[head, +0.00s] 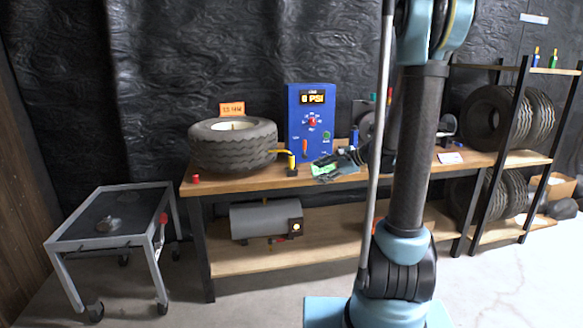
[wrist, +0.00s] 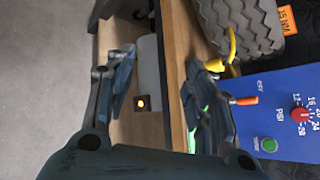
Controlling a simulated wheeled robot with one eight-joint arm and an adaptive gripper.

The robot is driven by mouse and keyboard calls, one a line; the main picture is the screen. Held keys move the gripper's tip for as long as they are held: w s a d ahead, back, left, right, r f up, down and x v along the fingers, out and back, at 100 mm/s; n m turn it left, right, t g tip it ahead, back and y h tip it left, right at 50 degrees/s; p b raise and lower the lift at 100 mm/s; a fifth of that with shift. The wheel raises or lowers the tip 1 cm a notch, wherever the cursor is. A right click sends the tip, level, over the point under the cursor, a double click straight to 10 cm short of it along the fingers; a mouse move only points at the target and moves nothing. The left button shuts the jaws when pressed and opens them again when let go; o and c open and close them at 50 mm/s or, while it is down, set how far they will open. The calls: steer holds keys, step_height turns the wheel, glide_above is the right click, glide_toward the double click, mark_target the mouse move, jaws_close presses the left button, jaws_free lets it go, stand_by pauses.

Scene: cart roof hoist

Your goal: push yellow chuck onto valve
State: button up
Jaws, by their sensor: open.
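The yellow chuck (head: 291,161) stands upright in a small black holder at the bench's front edge, right of the tire (head: 232,146). In the wrist view a yellow piece (wrist: 214,66) shows just beyond the right finger, partly hidden by it, with a curved yellow hose (wrist: 232,45) above. The tire lies flat on the bench; I cannot make out its valve. My gripper (head: 322,167) is right of the chuck, in front of the blue panel. In the wrist view my gripper (wrist: 160,60) is open, with nothing held between the fingers.
The blue inflator panel (head: 311,112) reads 0 PSI and has a red knob, orange lever and green button. A red cap (head: 195,178) lies at the bench's left end. A grey tank (head: 262,220) sits on the lower shelf. A cart (head: 112,216) stands at left.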

steer(key=w+f+m+t+y, duration=0.1)
steer(key=w+m+y, duration=0.25)
steer(key=w, duration=0.35)
steer(key=m+t+y, duration=0.2)
steer(key=m+t, duration=0.1)
steer(key=m, duration=0.3)
glide_toward(291, 159)
steer(key=shift+n+h, duration=0.25)
steer(key=x, duration=0.3)
steer(key=w+x, duration=0.1)
steer(key=x, duration=0.1)
steer(key=shift+w+d+f, duration=0.1)
steer(key=shift+w, duration=0.15)
steer(key=shift+x, duration=2.6)
jaws_close()
